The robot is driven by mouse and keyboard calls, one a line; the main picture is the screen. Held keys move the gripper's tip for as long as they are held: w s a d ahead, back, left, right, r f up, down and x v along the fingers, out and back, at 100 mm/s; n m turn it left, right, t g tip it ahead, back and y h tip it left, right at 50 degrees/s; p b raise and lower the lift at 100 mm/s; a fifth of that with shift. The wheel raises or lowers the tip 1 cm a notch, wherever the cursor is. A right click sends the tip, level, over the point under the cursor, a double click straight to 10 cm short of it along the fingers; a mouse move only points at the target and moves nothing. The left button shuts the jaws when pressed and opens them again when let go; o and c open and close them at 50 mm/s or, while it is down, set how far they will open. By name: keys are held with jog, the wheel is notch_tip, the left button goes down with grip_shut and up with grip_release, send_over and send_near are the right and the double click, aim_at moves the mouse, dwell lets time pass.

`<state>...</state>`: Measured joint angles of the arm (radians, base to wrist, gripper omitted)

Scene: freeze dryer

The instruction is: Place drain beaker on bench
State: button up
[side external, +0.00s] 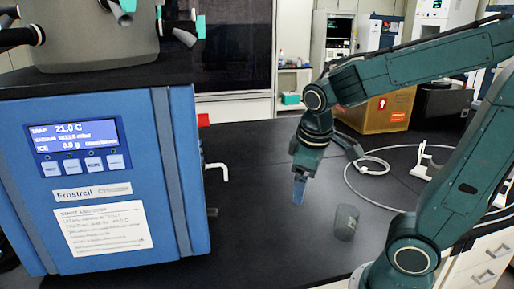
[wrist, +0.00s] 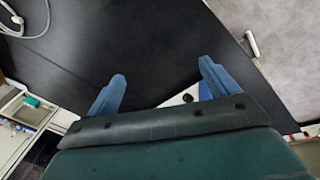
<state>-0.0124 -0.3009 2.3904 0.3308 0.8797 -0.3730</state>
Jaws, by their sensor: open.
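The drain beaker (side external: 346,222), a small grey see-through cup, stands on the black bench (side external: 265,235) in the side external view, close to my arm's base. It looks upright. My gripper (side external: 299,190) points down above the bench, to the left of the beaker and apart from it. In the wrist view its two blue fingers (wrist: 161,88) are spread wide with nothing held between them. I cannot make out the beaker in the wrist view.
The blue freeze dryer (side external: 120,190) fills the left side, with a white drain valve (side external: 218,171) and red knob (side external: 203,120) on its side. A cardboard box (side external: 378,110) and a looped white hose (side external: 372,168) lie behind. The bench between dryer and gripper is clear.

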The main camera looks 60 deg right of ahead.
jog(key=w+d+f+n+g+h, duration=0.3)
jog(key=d+f+g, duration=0.25)
jog(key=f, duration=0.25)
jog(key=n+g+h, duration=0.4)
jog(key=g, duration=0.2)
send_near(338, 212)
jog(key=shift+s+d+f+n+g+h, duration=0.35)
jog(key=shift+s+f+n+h, duration=0.05)
jog(key=shift+h, duration=0.1)
jog(key=shift+x, duration=4.35)
jog(key=shift+x, duration=2.6)
jog(key=shift+s+a, duration=0.1)
